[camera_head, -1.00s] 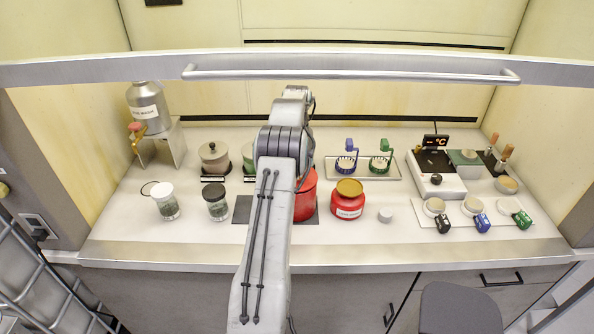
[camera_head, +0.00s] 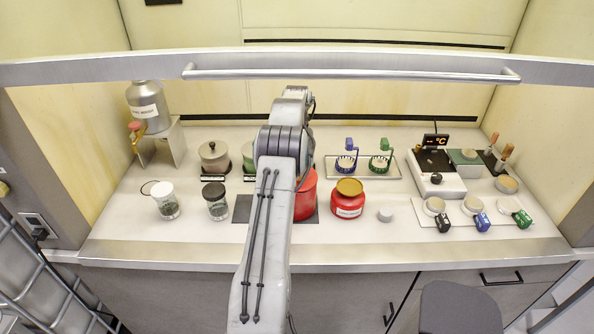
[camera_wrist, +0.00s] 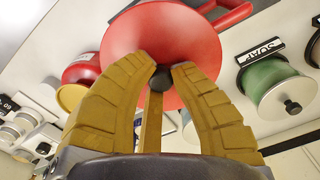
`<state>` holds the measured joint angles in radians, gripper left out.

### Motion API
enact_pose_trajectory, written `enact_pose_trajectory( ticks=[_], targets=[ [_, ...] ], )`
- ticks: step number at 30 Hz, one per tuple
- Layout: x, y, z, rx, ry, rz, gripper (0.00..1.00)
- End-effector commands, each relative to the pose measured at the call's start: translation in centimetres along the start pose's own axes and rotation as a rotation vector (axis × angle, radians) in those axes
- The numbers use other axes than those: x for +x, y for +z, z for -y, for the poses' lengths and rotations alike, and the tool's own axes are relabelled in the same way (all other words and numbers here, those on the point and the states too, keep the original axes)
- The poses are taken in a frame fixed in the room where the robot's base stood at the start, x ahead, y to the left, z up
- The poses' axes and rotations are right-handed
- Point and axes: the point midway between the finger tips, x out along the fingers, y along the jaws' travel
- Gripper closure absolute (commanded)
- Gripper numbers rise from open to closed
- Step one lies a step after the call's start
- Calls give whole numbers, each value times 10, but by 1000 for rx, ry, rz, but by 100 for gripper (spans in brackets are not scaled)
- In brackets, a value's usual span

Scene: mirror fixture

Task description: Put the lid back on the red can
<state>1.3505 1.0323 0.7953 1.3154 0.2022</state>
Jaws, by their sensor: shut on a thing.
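The red can (camera_head: 306,203) stands on a dark mat right behind my arm, and its left part is hidden. In the wrist view the round red lid (camera_wrist: 160,35) faces me, with a black knob (camera_wrist: 160,79) in its middle. My gripper (camera_wrist: 162,72) has its yellow-brown fingers shut on that knob. A red curved part (camera_wrist: 228,17), which looks like part of the can, shows past the lid's upper right edge. I cannot tell whether the lid touches the can's rim. In the head view my arm hides the gripper.
A green can (camera_wrist: 278,85) is on the can's other side. Two small jars (camera_head: 166,204) (camera_head: 216,204) stand at left. A sash bar (camera_head: 350,75) crosses above.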

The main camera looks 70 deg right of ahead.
Motion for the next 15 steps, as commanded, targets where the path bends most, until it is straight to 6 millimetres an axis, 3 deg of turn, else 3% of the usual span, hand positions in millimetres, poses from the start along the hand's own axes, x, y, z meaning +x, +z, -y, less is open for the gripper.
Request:
enact_pose_trajectory(
  ticks=[13,14,15],
  targets=[
    [0,0,0,0,0,-1,100],
    [0,0,0,0,0,-1,78],
    [0,0,0,0,0,0,75]
  ],
)
